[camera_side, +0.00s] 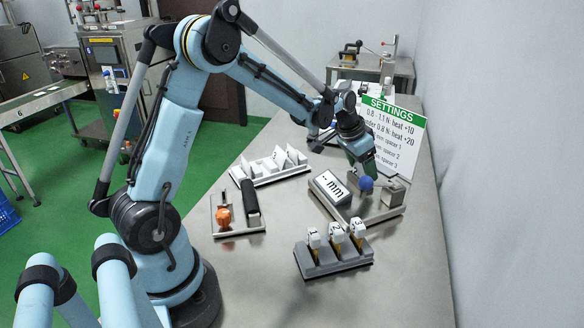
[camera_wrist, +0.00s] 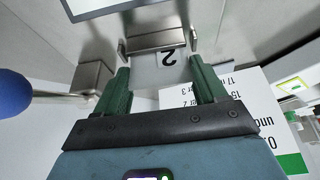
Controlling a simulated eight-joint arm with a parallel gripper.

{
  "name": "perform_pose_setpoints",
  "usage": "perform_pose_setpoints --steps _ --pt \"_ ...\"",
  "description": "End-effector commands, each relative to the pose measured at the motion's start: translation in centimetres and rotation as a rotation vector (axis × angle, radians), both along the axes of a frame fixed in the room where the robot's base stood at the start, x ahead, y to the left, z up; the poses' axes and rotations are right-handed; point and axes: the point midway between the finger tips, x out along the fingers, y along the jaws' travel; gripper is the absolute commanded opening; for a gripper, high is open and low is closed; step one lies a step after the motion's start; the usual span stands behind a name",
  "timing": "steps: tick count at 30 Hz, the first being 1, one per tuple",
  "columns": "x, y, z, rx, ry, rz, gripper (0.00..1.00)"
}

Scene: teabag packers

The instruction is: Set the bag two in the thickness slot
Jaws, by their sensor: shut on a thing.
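My gripper (camera_wrist: 159,70) has green fingers on either side of bag two (camera_wrist: 148,72), a pale tag marked "2", and is shut on it. A metal block (camera_wrist: 157,40) that looks like the thickness slot lies just beyond the bag's far end. I cannot tell whether that end is inside it. In the side view my gripper (camera_side: 366,164) points down over the thickness gauge's plate (camera_side: 376,214), behind the blue knob (camera_side: 366,184). Its fingers, the bag and the slot are mostly hidden there. The gauge's display (camera_side: 330,188) reads "-- mm".
A settings sign (camera_side: 392,138) stands behind.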

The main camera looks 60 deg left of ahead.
Motion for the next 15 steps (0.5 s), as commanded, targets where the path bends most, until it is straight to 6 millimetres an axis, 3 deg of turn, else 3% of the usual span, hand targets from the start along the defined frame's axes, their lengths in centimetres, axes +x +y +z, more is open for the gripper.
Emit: perform_pose_setpoints --steps 8,9,14,15 --pt "0.01 -0.01 -0.26 0.000 0.000 0.000 0.39" --pt "0.00 -0.01 -0.31 0.000 0.000 0.000 0.72" --pt "-0.01 -0.01 -0.27 0.000 0.000 0.000 0.96" --pt "0.00 -0.01 -0.27 0.000 0.000 0.000 0.96"
